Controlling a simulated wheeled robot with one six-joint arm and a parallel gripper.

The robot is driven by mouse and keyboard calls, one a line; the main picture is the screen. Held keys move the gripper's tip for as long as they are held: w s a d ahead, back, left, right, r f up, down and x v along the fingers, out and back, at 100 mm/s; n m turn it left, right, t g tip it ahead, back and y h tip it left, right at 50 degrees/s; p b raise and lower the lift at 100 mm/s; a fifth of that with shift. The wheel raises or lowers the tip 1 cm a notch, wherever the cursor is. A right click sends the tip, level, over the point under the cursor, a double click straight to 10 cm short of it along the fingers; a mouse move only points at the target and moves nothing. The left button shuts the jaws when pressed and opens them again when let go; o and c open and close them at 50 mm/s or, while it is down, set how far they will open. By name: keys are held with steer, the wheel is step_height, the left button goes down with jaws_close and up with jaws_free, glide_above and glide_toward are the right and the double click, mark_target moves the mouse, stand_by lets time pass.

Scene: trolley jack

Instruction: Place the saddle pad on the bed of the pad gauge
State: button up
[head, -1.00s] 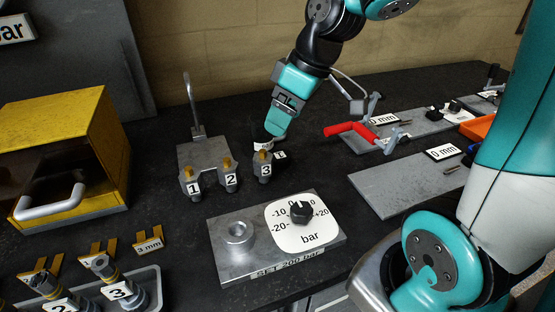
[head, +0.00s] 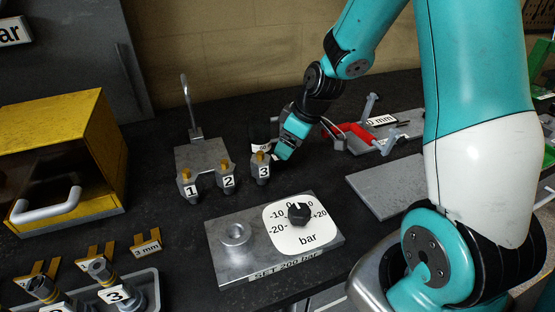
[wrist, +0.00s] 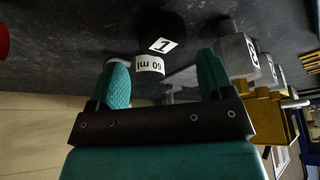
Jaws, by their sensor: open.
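My gripper (wrist: 163,78) is open, its two teal fingers apart in the wrist view. In the head view my gripper (head: 278,150) is low over the bench, just right of the valve block marked 3. Between and beyond the fingertips is a small piece with a white "60 ml" label (wrist: 149,65). Behind it is a dark round thing with a tag "1" (wrist: 162,46). I cannot tell whether either is the saddle pad. A grey plate (head: 380,188) lies right of centre, partly hidden by my arm; I cannot tell if it is the pad gauge's bed.
Valve blocks 1, 2 and 3 (head: 260,168) stand close left of my gripper. A bar dial plate (head: 228,262) lies in front. A red-handled toggle clamp (head: 362,134) stands on a plate to the right. A yellow box (head: 75,145) and a tray (head: 150,280) are at left.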

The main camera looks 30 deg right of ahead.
steer(key=x, duration=0.2)
steer(key=p+x, duration=0.1)
steer(key=x, duration=0.1)
steer(key=shift+w+a, duration=0.25)
steer(key=shift+a, duration=0.15)
steer(key=shift+w+a+f, duration=0.1)
steer(key=shift+w+f, duration=0.1)
steer(key=shift+f, duration=0.3)
steer(key=c, duration=0.8)
steer(key=shift+r, duration=0.1)
step_height(320, 180, up, 20)
